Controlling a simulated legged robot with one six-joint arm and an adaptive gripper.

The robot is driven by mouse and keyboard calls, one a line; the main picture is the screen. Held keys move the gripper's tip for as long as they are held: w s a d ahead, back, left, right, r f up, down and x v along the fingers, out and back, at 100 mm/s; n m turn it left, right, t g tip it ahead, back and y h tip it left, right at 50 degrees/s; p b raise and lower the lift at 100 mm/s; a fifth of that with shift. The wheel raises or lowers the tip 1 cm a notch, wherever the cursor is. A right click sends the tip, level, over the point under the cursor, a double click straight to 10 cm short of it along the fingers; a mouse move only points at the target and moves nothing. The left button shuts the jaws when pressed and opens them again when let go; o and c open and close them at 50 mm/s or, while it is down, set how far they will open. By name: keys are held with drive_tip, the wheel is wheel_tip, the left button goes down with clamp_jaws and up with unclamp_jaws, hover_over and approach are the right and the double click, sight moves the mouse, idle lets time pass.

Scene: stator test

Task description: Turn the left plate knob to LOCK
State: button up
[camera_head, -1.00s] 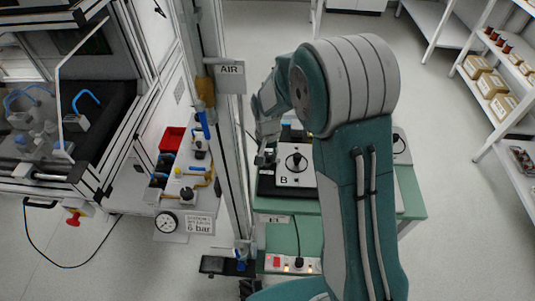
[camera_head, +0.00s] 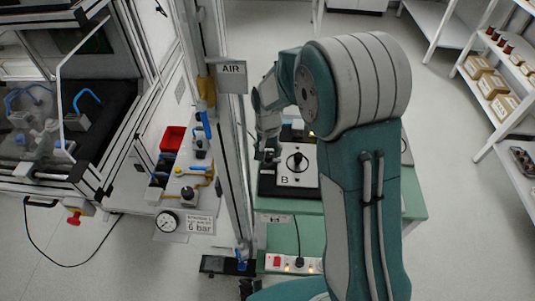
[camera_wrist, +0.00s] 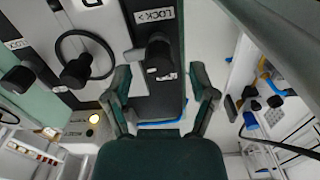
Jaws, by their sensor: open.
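The left plate knob (camera_wrist: 158,52) is black and shows in the wrist view on a dark strip, below a LOCK label (camera_wrist: 155,15) in that picture. My gripper (camera_wrist: 160,72) is open, with one finger on each side of the knob; I see no clear contact. In the head view my gripper (camera_head: 268,150) is at the left edge of the white plate marked B (camera_head: 297,180), and the left knob is hidden there. Another black knob (camera_wrist: 18,78), with its own LOCK label (camera_wrist: 14,45), is at the left of the wrist view.
A round centre handle (camera_head: 297,162) stands on the plate, close to my gripper. A tall frame post with an AIR sign (camera_head: 231,78) rises left of my arm. The green bench (camera_head: 310,233) carries the plate. A red bin (camera_head: 172,139) and valves are further left.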

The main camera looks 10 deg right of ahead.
sight(267, 154)
wheel_tip(267, 154, up, 10)
idle(0.3)
drive_tip(key=shift+a, duration=0.1)
drive_tip(key=s+d+r+n+t, duration=0.25)
drive_tip(key=s+d+r, duration=0.25)
drive_tip(key=s+r, duration=0.5)
drive_tip(key=s+d+r+t, duration=0.2)
drive_tip(key=s+d+t, duration=0.1)
drive_tip(key=s, duration=1)
drive_tip(key=shift+s+d+r+n, duration=0.2)
drive_tip(key=shift+s+d+n, duration=0.15)
drive_tip(key=shift+d+n, duration=0.1)
idle(0.4)
